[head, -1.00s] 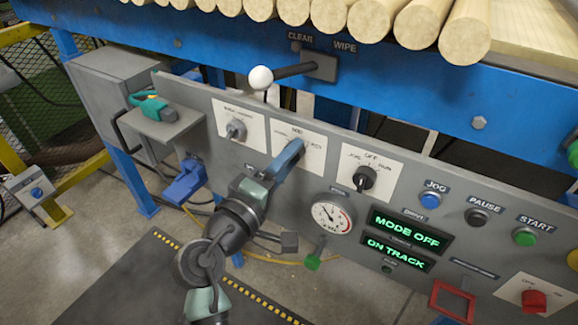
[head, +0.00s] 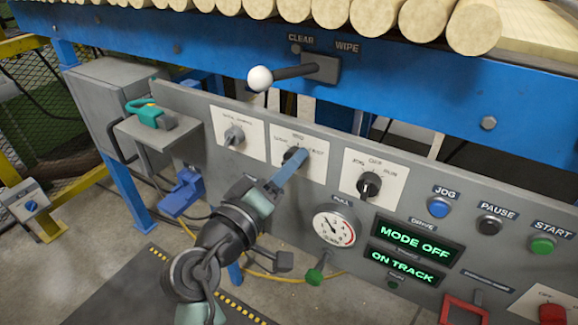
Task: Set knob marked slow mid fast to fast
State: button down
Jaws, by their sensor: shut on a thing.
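The knob (head: 292,152) with SLOW, MID and FAST around it sits on a white plate (head: 317,170) in the middle of the grey panel. MID is at the top, FAST at the right. My gripper (head: 294,158) reaches it from the lower left, its blue fingers shut on the knob. The fingers cover most of the knob, so where its pointer stands cannot be told.
A selector knob (head: 369,185) is close on the right, another knob (head: 234,136) on the left. A white-balled lever (head: 261,78) juts out above. A gauge (head: 334,228), lit displays (head: 415,241) and buttons lie to the lower right.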

jog(key=shift+c, duration=2.1)
grip_release()
jog(key=p+v, duration=0.2)
jog(key=v, duration=1.1)
jog(key=shift+p, duration=0.4)
